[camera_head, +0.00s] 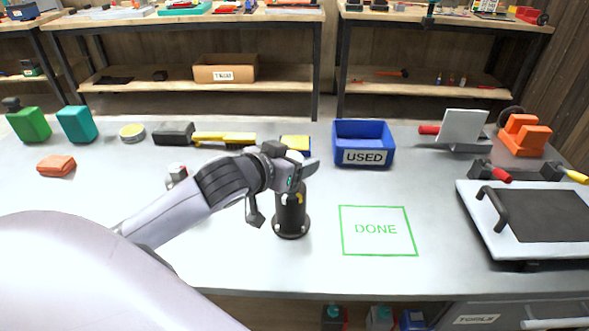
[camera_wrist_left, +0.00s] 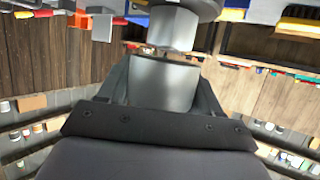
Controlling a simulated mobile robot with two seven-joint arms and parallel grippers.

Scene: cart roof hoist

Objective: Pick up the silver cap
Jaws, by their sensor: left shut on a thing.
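My left gripper (camera_head: 285,188) is at the top of a black upright post (camera_head: 291,220) with a round base, which stands on the grey table near the middle. In the left wrist view a smooth grey-silver piece, the silver cap (camera_wrist_left: 163,82), sits between the fingers, and the gripper is shut on it. A grey faceted piece (camera_wrist_left: 172,28) shows just beyond it; I cannot tell whether the two touch. In the head view my gripper hides most of the cap. My right gripper is not in view.
A blue bin marked USED (camera_head: 363,134) stands behind and right of the post. A green DONE square (camera_head: 377,232) on the table is empty. A black-topped plate with a handle (camera_head: 540,215) is at the right. Several blocks and tools line the back left.

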